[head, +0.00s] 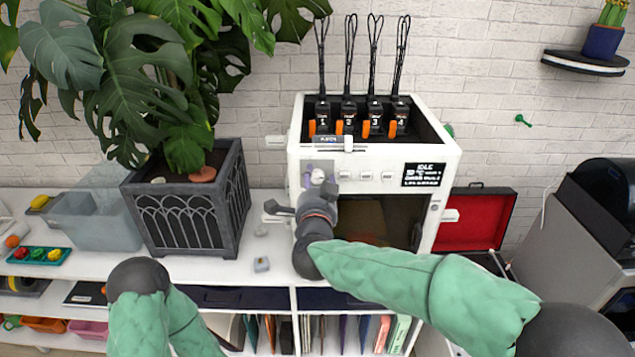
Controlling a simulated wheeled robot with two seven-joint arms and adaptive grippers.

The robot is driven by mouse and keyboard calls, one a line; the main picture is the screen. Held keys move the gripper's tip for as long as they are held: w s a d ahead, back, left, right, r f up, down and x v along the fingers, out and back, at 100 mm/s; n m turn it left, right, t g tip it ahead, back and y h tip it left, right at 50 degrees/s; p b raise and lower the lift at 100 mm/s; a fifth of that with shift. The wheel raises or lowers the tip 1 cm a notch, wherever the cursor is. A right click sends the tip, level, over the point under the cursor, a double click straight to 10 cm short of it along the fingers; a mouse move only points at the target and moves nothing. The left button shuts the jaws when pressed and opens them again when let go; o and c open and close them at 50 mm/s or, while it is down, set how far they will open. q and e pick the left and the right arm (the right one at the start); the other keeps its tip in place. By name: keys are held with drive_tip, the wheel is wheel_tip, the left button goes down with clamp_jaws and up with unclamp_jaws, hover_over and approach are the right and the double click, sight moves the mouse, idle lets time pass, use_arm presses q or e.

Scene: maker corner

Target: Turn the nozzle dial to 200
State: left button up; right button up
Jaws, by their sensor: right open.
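The white printer (376,158) stands on the white shelf unit. A pale round dial (318,177) sits on a grey plate at the upper left of its front. Its pointer and markings are too small to read. The black display (423,175) on the right of the front reads IDLE in its top line; the smaller lines are unclear. My right gripper (301,197) is open just below and in front of the dial, with its fingers spread. I cannot tell whether a finger touches the dial. My left arm shows at the lower left, but its gripper is out of view.
Several black numbered units with cable loops (347,108) stand in the printer's top. A dark planter (197,212) with a large leafy plant is close on the left. An open red-lined case (474,222) lies to the right. A small grey object (261,264) lies on the shelf.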

drive_tip(key=s, duration=1.1)
drive_tip(key=shift+s+r, duration=0.35)
drive_tip(key=shift+s, duration=0.05)
drive_tip(key=shift+a, duration=0.1)
drive_tip(key=w+d+f+n+g+y, duration=0.1)
drive_tip(key=d+f+n+g, duration=0.25)
drive_tip(key=f, duration=1.25)
drive_tip(key=w+d+f+n+g+y, duration=0.1)
drive_tip(key=w+d+f+n+g, duration=0.2)
drive_tip(key=f, duration=1.4)
drive_tip(key=s+d+f+n+g, duration=0.2)
drive_tip(key=s+f+g, duration=0.3)
drive_tip(key=s+f, duration=0.65)
drive_tip(key=s+d+f+n+g+y, duration=0.1)
drive_tip(key=s+f+g, duration=0.4)
drive_tip(key=s+f, duration=0.6)
drive_tip(key=s+y, duration=0.1)
drive_tip(key=s, duration=0.2)
drive_tip(key=shift+d+f, duration=0.25)
